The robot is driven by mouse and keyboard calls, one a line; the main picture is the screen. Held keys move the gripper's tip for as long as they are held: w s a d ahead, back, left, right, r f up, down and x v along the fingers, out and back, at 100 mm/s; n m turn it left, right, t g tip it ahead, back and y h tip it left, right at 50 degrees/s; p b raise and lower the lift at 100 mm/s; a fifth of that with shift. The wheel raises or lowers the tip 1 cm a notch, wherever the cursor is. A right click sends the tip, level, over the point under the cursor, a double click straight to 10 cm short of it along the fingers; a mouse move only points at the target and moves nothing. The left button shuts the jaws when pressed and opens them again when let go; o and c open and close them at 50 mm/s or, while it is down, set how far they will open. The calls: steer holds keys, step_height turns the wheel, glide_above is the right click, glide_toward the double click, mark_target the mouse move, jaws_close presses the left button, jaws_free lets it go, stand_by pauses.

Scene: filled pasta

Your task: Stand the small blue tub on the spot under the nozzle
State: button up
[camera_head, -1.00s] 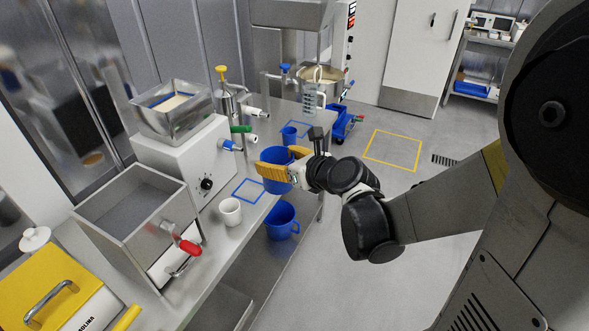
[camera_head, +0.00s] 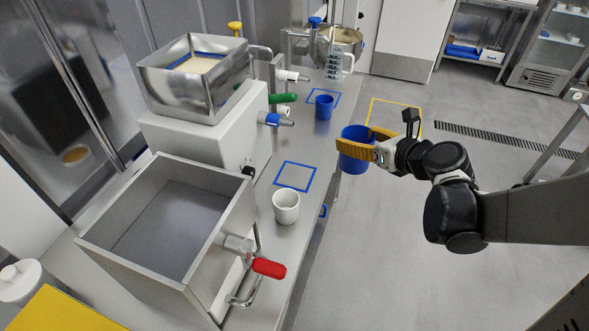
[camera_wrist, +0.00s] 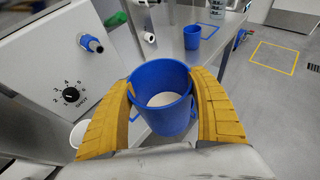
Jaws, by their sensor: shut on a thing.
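My gripper (camera_head: 372,146) is shut on a blue tub (camera_head: 357,160), with its yellow fingers on either side of the rim. The tub is upright, held in the air to the right of the counter's front edge. In the wrist view the same tub (camera_wrist: 163,100) shows pale stuff or a pale floor inside. A blue-tipped nozzle (camera_head: 279,119) sticks out of the white machine. A blue square outline (camera_head: 295,176) marks the counter in front of that machine, left of the tub, and is empty. Another small blue cup (camera_head: 324,107) stands farther back on the counter.
A white cup (camera_head: 286,206) stands on the counter just in front of the square. A red-handled tap (camera_head: 262,266) juts from the steel bin nearer me. A second blue outline (camera_head: 330,93) lies by the far cup. The floor right of the counter is clear.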

steer(key=shift+w+a+r+n+g+y, duration=0.1)
steer(key=shift+w+a+n+g+y, duration=0.25)
steer(key=shift+n+y, duration=0.3)
steer(key=shift+w+a+f+n+g+y+b, duration=0.45)
steer(key=shift+w+a+f+b, duration=0.35)
steer(key=shift+a+f+b, duration=1.15)
steer(key=shift+w+a+f+n+g+y+b, duration=0.35)
steer(key=shift+w+a+f, duration=0.75)
steer(key=shift+a, duration=1.7)
steer(key=shift+w+a+f+n+g+y+b, duration=0.25)
steer(key=shift+w+a+f+n+y+b, duration=0.35)
steer(key=shift+a+f+b, duration=1.1)
steer(key=shift+s+a+f+p, duration=0.1)
steer(key=shift+a+f+p, duration=0.1)
steer(key=shift+a+p, duration=0.4)
steer(key=shift+a+f+b, duration=0.1)
steer(key=shift+f+b, duration=0.05)
steer(key=shift+b, duration=0.15)
steer(key=o, duration=1.3)
steer(key=shift+c, duration=0.2)
